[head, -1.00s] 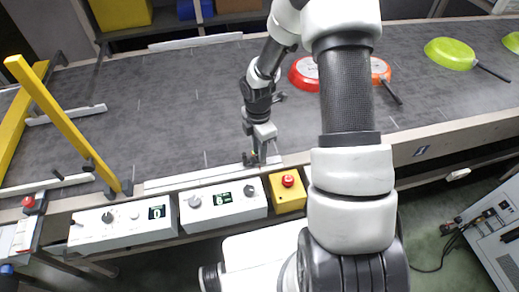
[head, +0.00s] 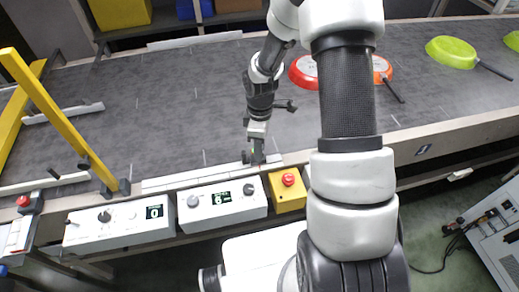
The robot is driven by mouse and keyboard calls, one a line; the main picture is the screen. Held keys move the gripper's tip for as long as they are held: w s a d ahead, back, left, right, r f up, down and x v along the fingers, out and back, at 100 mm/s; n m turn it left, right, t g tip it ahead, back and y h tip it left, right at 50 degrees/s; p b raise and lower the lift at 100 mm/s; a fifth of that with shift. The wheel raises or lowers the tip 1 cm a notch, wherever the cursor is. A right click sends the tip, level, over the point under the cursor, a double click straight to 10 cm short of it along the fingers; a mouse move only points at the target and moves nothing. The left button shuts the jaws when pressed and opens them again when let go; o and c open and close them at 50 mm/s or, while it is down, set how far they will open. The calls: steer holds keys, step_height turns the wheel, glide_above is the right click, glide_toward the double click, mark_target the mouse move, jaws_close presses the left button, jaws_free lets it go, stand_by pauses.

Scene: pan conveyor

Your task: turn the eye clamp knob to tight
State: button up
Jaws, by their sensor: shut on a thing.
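My gripper (head: 257,158) is low at the near edge of the conveyor, at the right end of the white rail (head: 200,176). It is shut on a small dark part there, which I take to be the eye clamp knob. The fingers mostly hide it, so its turn position cannot be read. A small black knob-like piece (head: 246,157) shows just left of the fingers, on the rail.
Two white control boxes with displays (head: 222,205) (head: 118,227) and a yellow box with a red button (head: 288,191) stand in front. A yellow bar (head: 52,108) slants at left. Red pans (head: 303,72) and a green pan (head: 450,53) lie on the belt.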

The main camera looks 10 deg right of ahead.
steer(key=m+b, duration=0.1)
steer(key=m, duration=0.4)
steer(key=shift+m+b, duration=0.3)
steer(key=shift+b, duration=0.05)
steer(key=m+b, duration=0.1)
steer(key=m, duration=0.4)
stand_by(0.4)
steer(key=o, duration=1.1)
steer(key=shift+c, duration=0.2)
step_height(320, 180, up, 18)
steer(key=p, duration=0.1)
steer(key=shift+d+f, duration=0.25)
steer(key=shift+d, duration=0.1)
